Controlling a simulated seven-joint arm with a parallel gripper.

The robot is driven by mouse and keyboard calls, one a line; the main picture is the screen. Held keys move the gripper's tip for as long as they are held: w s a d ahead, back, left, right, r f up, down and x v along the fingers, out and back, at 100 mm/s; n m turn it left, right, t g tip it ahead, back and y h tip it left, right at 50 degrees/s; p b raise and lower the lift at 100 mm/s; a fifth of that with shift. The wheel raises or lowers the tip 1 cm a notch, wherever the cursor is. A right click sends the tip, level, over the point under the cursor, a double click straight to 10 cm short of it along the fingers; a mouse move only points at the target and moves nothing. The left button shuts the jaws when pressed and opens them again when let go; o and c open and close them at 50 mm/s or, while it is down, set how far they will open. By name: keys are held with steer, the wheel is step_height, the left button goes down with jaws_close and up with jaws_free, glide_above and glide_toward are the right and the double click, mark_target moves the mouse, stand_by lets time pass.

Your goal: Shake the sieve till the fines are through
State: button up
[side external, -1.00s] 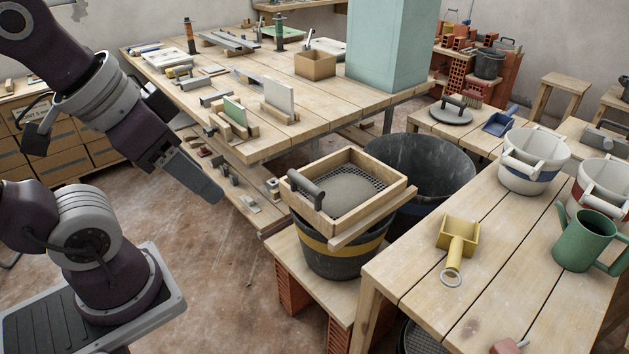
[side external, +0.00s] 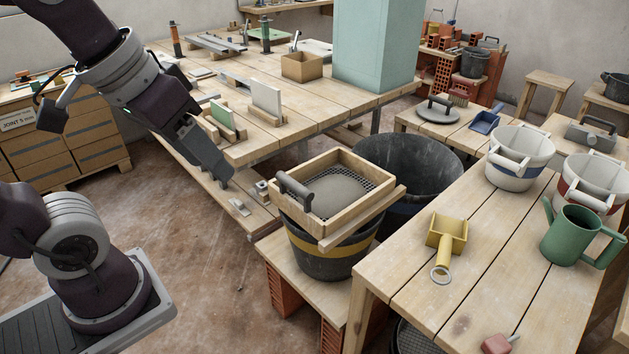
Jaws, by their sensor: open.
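The sieve (side external: 348,227) is a square wooden frame with dark mesh. It sits on a black bucket with a yellow band (side external: 324,263), and a wooden bar runs along its front right side. A grey heap of fine material (side external: 338,196) lies on the mesh. A dark handle (side external: 295,192) stands at the sieve's left side. My gripper (side external: 224,174) is open, left of the handle and apart from it, pointing down to the right. Nothing shows between its fingers. The bucket's inside is hidden by the sieve.
The bucket stands on a low wooden stand (side external: 268,249) with brick supports. A larger black tub (side external: 430,170) is close behind. The right bench holds a yellow scoop (side external: 446,236), a green watering can (side external: 578,236) and white buckets (side external: 516,176). A long workbench (side external: 290,108) lies behind my gripper.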

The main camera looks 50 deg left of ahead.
steer(key=w+a+n+g, duration=0.2)
steer(key=w+a+n, duration=0.25)
steer(key=w, duration=0.75)
steer(key=n+g, duration=0.3)
steer(key=n, duration=0.9)
glide_above(294, 181)
steer(key=shift+m, duration=0.25)
step_height(294, 181, down, 21)
steer(key=shift+s+d+f, duration=0.1)
steer(key=shift+f, duration=0.1)
step_height(294, 181, down, 7)
steer(key=shift+f, duration=0.2)
steer(key=shift+c, duration=0.4)
jaws_close()
